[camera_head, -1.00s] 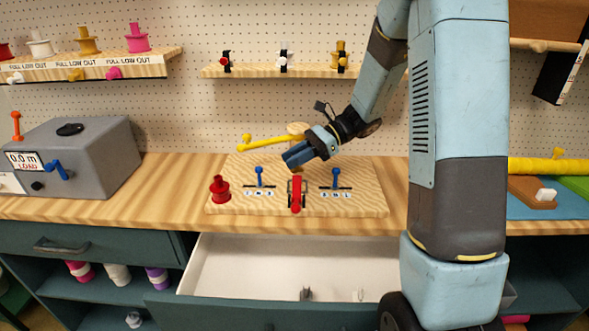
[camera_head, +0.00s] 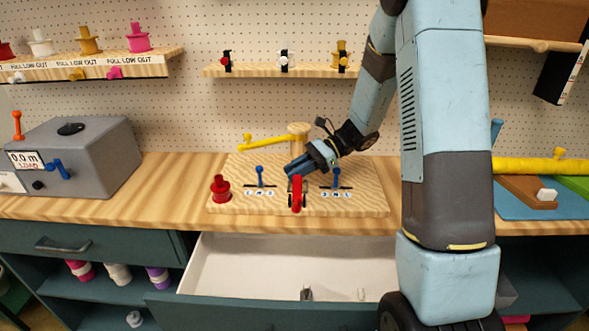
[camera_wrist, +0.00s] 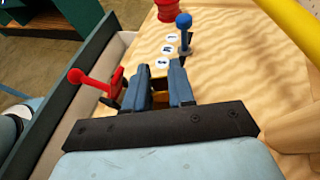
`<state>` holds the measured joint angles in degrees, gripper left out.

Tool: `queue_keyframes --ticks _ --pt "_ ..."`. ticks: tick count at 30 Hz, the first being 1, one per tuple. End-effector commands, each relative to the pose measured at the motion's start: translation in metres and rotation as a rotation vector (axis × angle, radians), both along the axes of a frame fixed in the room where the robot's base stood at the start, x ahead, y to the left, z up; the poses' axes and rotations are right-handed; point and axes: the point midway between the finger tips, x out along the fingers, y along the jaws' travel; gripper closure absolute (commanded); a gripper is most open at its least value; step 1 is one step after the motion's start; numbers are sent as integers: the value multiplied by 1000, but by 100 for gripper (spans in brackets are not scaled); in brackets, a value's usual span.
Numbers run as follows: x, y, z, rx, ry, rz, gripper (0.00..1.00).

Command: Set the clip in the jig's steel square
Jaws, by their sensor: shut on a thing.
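My gripper (camera_head: 293,171) is over the back middle of the wooden jig board (camera_head: 228,207), fingers pointing down and left, just behind the red-handled lever (camera_head: 297,190). In the wrist view its two blue fingers (camera_wrist: 162,80) are a small gap apart, shut on the clip (camera_wrist: 160,88), which shows only as a small dark patch between them. The red lever (camera_wrist: 92,82) with its dark base is just left of the fingers there. The steel square cannot be made out; the fingers and lever cover that part of the jig.
Blue levers (camera_head: 260,176) and (camera_head: 337,178) stand either side of the red lever. A red spool (camera_head: 220,189) is at the board's left. A yellow arm on a wooden post (camera_head: 262,141) is behind. The open drawer (camera_head: 235,265) in front holds small pieces.

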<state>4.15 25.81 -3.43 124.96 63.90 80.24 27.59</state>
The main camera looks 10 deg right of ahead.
Motion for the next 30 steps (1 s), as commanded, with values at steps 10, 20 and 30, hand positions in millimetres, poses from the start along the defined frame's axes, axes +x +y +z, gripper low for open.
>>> queue_keyframes --ticks 10,20,30 --pt "0 0 -8 0 0 0 100" --pt "-1 -1 -9 -1 2 0 66" --pt "2 -12 8 -2 -1 -2 66"
